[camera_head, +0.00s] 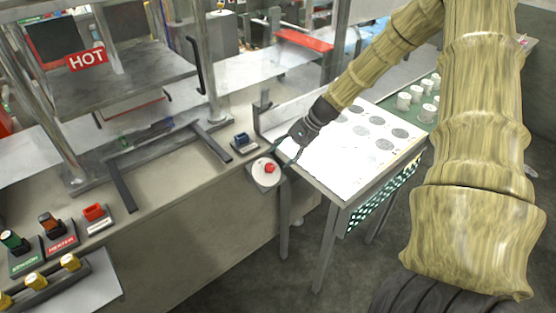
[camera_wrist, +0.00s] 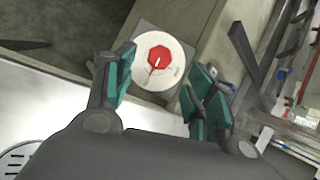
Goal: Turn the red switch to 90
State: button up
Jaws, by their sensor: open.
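The red switch (camera_head: 269,168) is a small red knob on a round white dial at the edge of the grey counter. In the wrist view the red switch (camera_wrist: 158,57) is an octagonal knob with a pale pointer line, on a white disc with small marks I cannot read. My gripper (camera_head: 281,168) is beside the switch in the head view. In the wrist view my gripper (camera_wrist: 158,90) is open, its teal-padded fingers apart with the dial showing between and beyond them. Nothing is held. I cannot tell whether a finger touches the knob.
A white table (camera_head: 340,160) with grey discs stands right of the dial, with white cups (camera_head: 404,101) behind. A blue switch (camera_head: 242,139) sits just left of the dial. A machine with a HOT sign (camera_head: 86,59) and more switches (camera_head: 52,222) stand to the left.

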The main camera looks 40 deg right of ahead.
jog(key=v, duration=0.5)
jog(key=shift+s+d+r, duration=0.1)
jog(key=shift+d+r, duration=0.1)
jog(key=shift+r, duration=0.1)
dwell(0.4)
